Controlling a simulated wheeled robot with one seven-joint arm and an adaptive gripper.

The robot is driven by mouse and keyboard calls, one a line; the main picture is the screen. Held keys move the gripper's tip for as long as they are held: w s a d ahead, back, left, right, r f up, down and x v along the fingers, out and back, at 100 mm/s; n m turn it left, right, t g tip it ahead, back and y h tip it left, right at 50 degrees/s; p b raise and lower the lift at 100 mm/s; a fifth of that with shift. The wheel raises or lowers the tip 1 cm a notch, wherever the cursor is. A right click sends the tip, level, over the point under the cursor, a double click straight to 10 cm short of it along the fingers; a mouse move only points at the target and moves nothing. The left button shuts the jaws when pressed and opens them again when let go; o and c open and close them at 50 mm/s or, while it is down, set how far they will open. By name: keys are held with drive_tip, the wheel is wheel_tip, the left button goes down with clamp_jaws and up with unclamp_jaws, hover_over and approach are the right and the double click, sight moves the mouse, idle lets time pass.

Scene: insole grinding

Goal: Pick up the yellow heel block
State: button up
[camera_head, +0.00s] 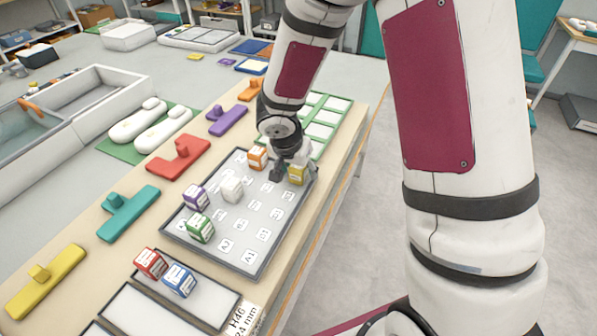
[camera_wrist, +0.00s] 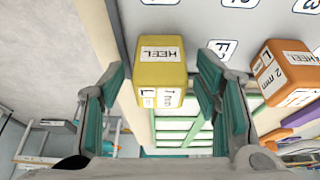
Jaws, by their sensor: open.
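The yellow heel block (camera_head: 297,174) stands at the right far corner of the grey lettered tray (camera_head: 262,262). In the wrist view the yellow heel block (camera_wrist: 161,66) shows a "HEEL" label on top and another label on its side. My gripper (camera_head: 286,172) is at that corner, close beside the block. In the wrist view my gripper (camera_wrist: 163,82) is open, with one teal-padded finger on each side of the block. Whether either finger touches it I cannot tell.
An orange block (camera_head: 257,158) stands close by, also in the wrist view (camera_wrist: 285,70). White (camera_head: 232,189), purple (camera_head: 195,196) and green (camera_head: 200,228) blocks share the tray. Red (camera_head: 150,263) and blue (camera_head: 179,280) blocks stand nearer. Coloured handled tools line the table's left side.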

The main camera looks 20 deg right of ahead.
drive_tip(key=c, duration=1.3)
drive_tip(key=shift+o, duration=0.2)
drive_tip(key=shift+r, duration=0.1)
drive_tip(key=shift+r, duration=0.55)
wheel_tip(320, 180, up, 2)
drive_tip(key=shift+w+r, duration=0.1)
drive_tip(key=shift+r, duration=0.05)
drive_tip(key=s, duration=0.3)
drive_tip(key=s+a+b, duration=0.1)
drive_tip(key=s, duration=0.3)
drive_tip(key=s+a+r, duration=0.1)
drive_tip(key=s, duration=0.3)
drive_tip(key=shift+s, duration=0.2)
drive_tip(key=s+p, duration=0.1)
drive_tip(key=p, duration=0.1)
drive_tip(key=s+p, duration=0.2)
drive_tip(key=s+a+p, duration=0.1)
drive_tip(key=p, duration=0.1)
drive_tip(key=shift+s+r+p, duration=0.25)
drive_tip(key=shift+p, duration=0.05)
